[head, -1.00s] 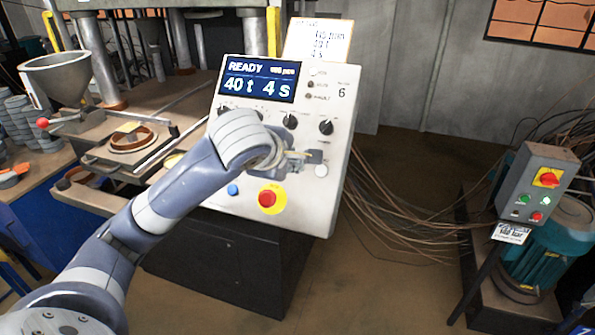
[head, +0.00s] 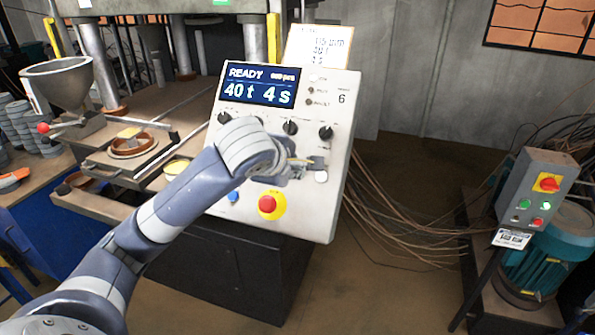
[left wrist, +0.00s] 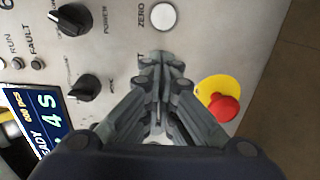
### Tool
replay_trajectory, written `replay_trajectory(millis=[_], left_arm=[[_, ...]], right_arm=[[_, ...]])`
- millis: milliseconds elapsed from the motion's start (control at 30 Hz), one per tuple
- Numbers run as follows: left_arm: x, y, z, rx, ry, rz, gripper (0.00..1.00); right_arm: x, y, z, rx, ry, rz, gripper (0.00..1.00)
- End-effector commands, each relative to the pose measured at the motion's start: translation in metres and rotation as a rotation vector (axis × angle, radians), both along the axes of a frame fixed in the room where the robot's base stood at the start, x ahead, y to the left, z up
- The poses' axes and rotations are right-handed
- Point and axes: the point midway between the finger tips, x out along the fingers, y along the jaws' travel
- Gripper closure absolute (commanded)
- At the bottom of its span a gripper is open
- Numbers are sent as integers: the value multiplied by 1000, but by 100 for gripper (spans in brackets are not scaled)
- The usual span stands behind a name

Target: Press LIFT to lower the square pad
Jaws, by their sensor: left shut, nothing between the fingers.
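The control panel (head: 340,110) stands tilted, its screen (head: 258,84) reading READY, 40 t, 4 s. My left gripper (head: 318,163) is shut and empty, with its fingertips close over the panel's lower right. In the left wrist view, the gripper's tips (left wrist: 163,58) lie between the white ZERO button (left wrist: 163,17) and the red emergency knob (left wrist: 223,106). Only the end of a label, a T, shows beside the tips; the LIFT button itself is hidden. Contact cannot be told. A small yellow square pad (head: 130,132) sits over a brown ring (head: 132,148) at the press. My right gripper is out of view.
The red stop knob (head: 267,205) on its yellow base and a blue button (head: 233,196) sit low on the panel. Black knobs (head: 290,128) run across its middle. A grey switch box (head: 538,190) stands at right; loose cables lie between.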

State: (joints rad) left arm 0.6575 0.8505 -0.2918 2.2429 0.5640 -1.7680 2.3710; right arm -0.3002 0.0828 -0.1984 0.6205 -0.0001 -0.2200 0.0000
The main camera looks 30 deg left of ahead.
Motion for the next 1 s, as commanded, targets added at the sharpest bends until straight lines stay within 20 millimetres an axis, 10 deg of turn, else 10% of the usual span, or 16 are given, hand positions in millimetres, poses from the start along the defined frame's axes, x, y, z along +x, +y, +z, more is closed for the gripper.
replay_trajectory(millis=[1000], left_arm=[[5,1,-5,-1,1,-1,100]], right_arm=[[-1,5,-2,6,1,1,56]])
